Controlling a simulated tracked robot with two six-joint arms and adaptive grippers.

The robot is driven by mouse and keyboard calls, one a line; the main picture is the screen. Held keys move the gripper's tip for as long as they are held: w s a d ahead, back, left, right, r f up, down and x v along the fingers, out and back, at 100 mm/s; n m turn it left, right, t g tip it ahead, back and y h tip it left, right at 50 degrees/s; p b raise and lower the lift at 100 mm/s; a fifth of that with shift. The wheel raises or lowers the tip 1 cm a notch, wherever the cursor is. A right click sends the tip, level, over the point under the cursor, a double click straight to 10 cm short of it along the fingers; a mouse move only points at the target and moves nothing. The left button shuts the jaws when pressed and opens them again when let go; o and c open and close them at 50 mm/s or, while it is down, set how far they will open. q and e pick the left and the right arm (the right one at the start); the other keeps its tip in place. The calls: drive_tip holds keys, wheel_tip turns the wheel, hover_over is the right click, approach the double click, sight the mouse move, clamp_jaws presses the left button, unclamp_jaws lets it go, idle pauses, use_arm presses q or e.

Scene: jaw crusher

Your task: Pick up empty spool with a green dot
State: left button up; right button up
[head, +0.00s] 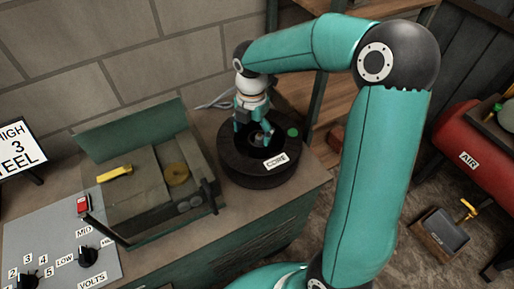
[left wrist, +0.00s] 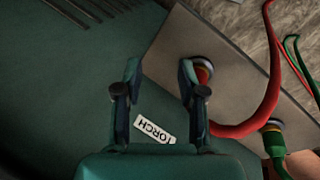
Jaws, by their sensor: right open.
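A black spool (head: 238,170) with a green dot (head: 293,132) and a white CORE label lies flat on the bench's right end in the head view. My right gripper (head: 254,130) points down over the spool's middle, with its fingers apart. The gripper hides part of the spool's far side and hub, and I cannot tell whether the fingers touch it. My left gripper (left wrist: 160,88) shows only in the left wrist view, open with nothing between its fingers, near a white TORCH label (left wrist: 155,130).
Left of the spool stands an open green-lidded box (head: 140,185) with a yellow piece inside. A control panel (head: 55,245) with knobs is at front left. A red AIR tank (head: 468,160) is at right. Red hose (left wrist: 262,105) and green hose lie right in the left wrist view.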

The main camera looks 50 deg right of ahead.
sight(253, 152)
wheel_tip(253, 152, down, 9)
drive_tip(key=shift+f, duration=0.1)
drive_tip(key=c, duration=1.5)
